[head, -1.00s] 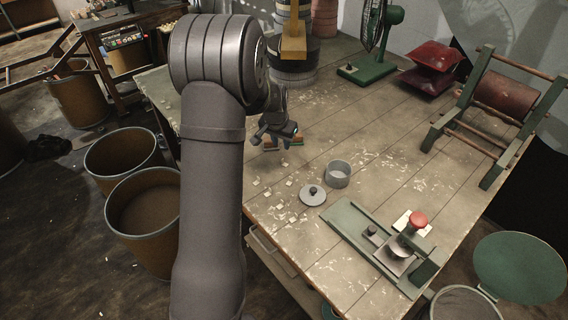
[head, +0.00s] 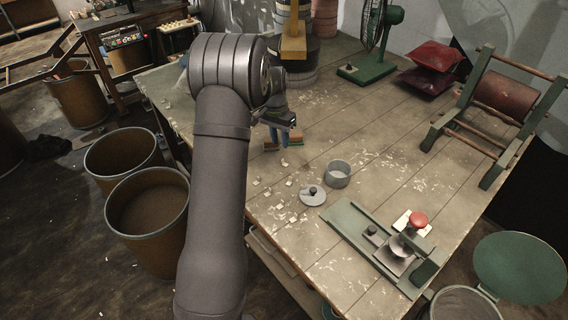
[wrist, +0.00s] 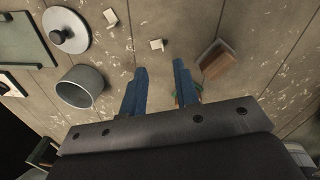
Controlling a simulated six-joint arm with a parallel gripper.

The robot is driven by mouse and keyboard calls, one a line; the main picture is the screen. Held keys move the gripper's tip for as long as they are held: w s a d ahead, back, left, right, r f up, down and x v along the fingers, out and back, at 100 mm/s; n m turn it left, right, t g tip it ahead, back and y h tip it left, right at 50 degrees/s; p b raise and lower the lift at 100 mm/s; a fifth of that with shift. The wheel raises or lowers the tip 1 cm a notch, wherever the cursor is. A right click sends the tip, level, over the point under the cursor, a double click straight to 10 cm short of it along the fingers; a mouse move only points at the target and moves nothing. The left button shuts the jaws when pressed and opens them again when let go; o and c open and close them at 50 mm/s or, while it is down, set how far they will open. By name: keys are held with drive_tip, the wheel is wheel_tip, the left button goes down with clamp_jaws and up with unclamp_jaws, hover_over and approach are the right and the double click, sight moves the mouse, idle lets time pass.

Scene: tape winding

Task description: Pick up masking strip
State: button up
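Several small pale pieces, possibly masking strip, lie scattered on the worn table (head: 390,130). In the wrist view, one pale piece (wrist: 157,44) lies a little beyond my fingertips, and another pale piece (wrist: 109,16) lies farther off to the left. My gripper (head: 279,138) points down over the left part of the table. In the wrist view, the two blue fingers of my gripper (wrist: 159,67) stand apart with nothing between them. I cannot tell its exact height above the table.
A brown block (wrist: 217,60) lies just right of my fingers in the wrist view. A grey cup (head: 338,174) and a round lid with a dark knob (head: 312,195) stand nearby. A green-based device with a red knob (head: 418,220) is at the front right. Bins stand left of the table.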

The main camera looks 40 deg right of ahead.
sight(282, 160)
drive_tip(key=f, duration=0.8)
drive_tip(key=shift+s+d+f, duration=0.15)
drive_tip(key=shift+s+f, duration=0.1)
drive_tip(key=shift+f, duration=0.05)
clamp_jaws()
